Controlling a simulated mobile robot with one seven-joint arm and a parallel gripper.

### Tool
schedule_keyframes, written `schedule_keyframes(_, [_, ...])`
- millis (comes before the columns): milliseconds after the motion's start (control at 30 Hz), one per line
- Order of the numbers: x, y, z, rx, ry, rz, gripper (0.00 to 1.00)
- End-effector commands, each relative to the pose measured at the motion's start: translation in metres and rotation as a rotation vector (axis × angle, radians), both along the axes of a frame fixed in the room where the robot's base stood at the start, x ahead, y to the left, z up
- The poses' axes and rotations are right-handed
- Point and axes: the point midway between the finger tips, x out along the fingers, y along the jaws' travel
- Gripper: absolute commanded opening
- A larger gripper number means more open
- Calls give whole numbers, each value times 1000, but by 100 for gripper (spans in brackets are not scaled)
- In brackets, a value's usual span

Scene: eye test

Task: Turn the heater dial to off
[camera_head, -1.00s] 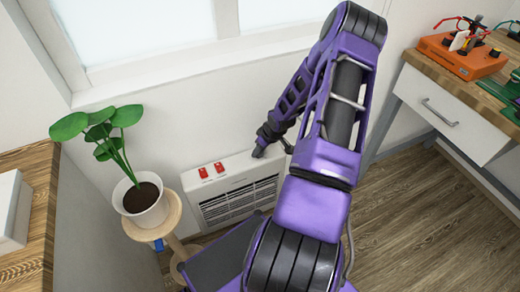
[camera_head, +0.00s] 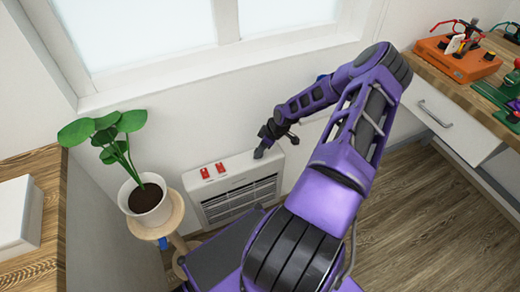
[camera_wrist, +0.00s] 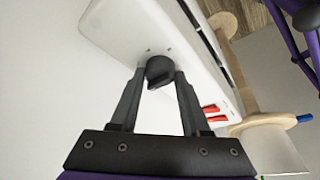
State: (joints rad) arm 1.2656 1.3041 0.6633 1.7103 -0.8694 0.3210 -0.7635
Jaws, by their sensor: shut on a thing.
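The heater (camera_head: 238,165) is a white box with a dark slatted grille, standing low against the wall under the window. Its dial, a small black knob (camera_wrist: 159,70), sits on the top face near one end. In the wrist view my gripper (camera_wrist: 158,76) has one finger on each side of the dial and is shut on it. In the head view my gripper (camera_head: 262,147) comes down on the heater's right end and mostly hides the dial. I cannot read the dial's setting. Two red switches (camera_head: 213,171) are on the heater top, left of the dial.
A potted plant (camera_head: 148,198) stands on a round wooden stool (camera_head: 176,214) left of the heater. A wooden desk (camera_head: 35,255) is at the far left. A workbench with a white drawer (camera_head: 450,120) and an orange box (camera_head: 458,58) is at the right. Bare floor lies between.

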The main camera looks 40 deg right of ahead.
Motion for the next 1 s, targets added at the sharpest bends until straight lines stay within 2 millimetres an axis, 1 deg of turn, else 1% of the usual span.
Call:
schedule_keyframes(67, [0,0,0,-1,1,0,0])
schedule_keyframes(100, [0,0,0,-1,1,0,53])
schedule_keyframes(167, [0,0,0,0,1,-1,64])
schedule_keyframes(200, [0,0,0,0,1,-1,71])
schedule_keyframes(233, [0,0,0,0,1,-1,76])
schedule_keyframes(533, [0,0,1,0,0,-1,76])
schedule_keyframes(667, [-3,-3,11,-1,-1,-3,76])
schedule_keyframes(767, [-9,-7,28,-2,-1,-4,76])
schedule_keyframes(1000, [-29,-19,82,-2,0,-5,76])
